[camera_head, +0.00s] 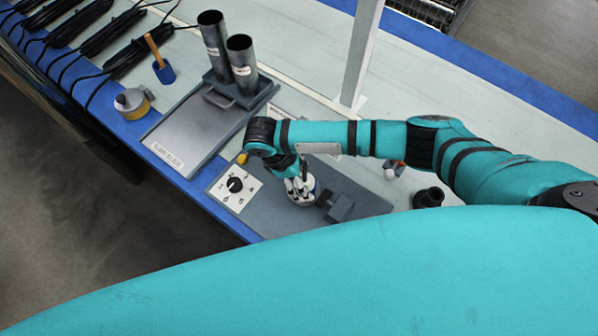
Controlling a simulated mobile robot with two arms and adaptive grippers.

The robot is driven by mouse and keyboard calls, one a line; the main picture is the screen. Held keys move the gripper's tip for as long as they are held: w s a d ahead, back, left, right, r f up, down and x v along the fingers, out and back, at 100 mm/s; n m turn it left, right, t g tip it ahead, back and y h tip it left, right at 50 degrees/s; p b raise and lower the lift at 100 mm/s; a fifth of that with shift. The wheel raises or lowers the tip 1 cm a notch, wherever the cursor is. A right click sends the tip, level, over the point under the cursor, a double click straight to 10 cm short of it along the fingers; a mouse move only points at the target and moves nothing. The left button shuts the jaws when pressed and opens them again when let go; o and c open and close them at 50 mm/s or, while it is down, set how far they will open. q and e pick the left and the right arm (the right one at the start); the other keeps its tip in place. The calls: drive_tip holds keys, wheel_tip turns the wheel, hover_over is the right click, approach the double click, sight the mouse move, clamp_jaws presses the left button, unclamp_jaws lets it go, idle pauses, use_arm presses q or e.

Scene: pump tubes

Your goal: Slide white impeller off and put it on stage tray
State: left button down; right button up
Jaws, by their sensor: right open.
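My right gripper (300,185) reaches down from the end of the teal arm. It is open, with its fingers at a small round white part (303,203), which looks like the white impeller, on a dark grey base plate (353,187). The fingers partly hide this part, and I cannot tell whether they touch it. A flat grey tray (195,128) with a label on its front edge, likely the stage tray, lies left of the gripper. Its surface looks empty. My left gripper is not in view.
Two upright metal tubes (228,50) stand in a holder behind the tray. A dial panel (236,187) and a dark block (336,206) flank the white part. A yellow-sided container (133,104) and black cables are at left. A pale post (358,55) stands behind.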

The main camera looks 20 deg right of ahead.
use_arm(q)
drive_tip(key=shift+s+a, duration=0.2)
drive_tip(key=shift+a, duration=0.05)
use_arm(e)
drive_tip(key=shift+c, duration=0.4)
drive_tip(key=c, duration=1.5)
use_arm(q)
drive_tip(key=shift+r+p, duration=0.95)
use_arm(e)
drive_tip(key=shift+r, duration=0.55)
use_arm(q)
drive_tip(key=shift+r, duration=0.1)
use_arm(e)
drive_tip(key=shift+r, duration=0.1)
